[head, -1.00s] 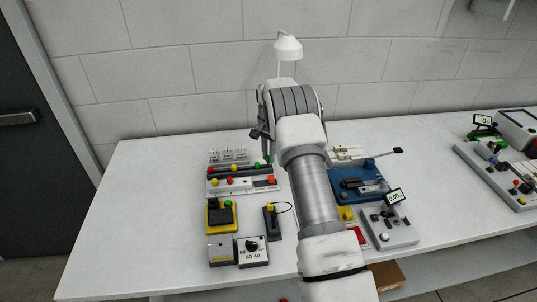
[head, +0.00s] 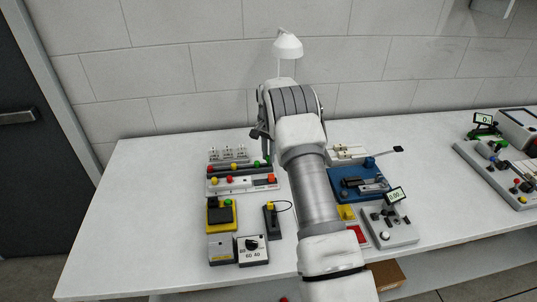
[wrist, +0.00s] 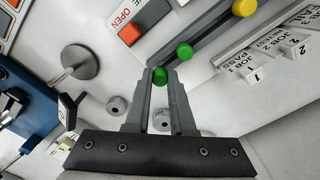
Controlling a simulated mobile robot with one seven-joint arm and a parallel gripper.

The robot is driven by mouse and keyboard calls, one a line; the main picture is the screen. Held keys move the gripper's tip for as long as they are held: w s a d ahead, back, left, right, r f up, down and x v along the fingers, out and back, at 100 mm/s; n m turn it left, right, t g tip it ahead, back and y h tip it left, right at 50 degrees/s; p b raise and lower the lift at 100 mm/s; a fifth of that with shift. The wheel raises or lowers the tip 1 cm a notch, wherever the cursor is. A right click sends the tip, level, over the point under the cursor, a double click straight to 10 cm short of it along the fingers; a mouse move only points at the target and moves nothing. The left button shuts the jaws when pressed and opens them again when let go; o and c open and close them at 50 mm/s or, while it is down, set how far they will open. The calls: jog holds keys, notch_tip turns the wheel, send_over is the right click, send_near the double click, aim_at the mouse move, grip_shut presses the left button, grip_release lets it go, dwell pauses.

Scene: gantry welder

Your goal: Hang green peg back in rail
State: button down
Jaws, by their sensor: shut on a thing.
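My gripper (wrist: 159,78) is shut on a green peg (wrist: 160,74); its round green head shows between the fingertips in the wrist view. The rail (wrist: 213,33) is a dark bar running up and right from just beyond the fingertips. Another green head (wrist: 185,51) is on the rail close by, with a yellow head (wrist: 244,8) farther along. In the head view the rail (head: 245,170) lies left of my arm with red, yellow and green heads along it. My arm hides the fingertips there. Whether the held peg touches the rail cannot be told.
A white panel with an orange button (wrist: 129,34) lies beside the rail. Job label tags (wrist: 283,55) stand on the other side. A blue fixture (head: 359,184) and a small display (head: 397,195) are right of my arm. The table's left part is clear.

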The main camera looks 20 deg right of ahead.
jog(key=shift+f+b, duration=0.5)
jog(key=shift+f, duration=0.4)
dwell(0.8)
jog(key=c, duration=0.7)
grip_release()
jog(key=shift+r, duration=0.1)
jog(key=shift+r+p, duration=0.35)
jog(key=shift+r, duration=8.3)
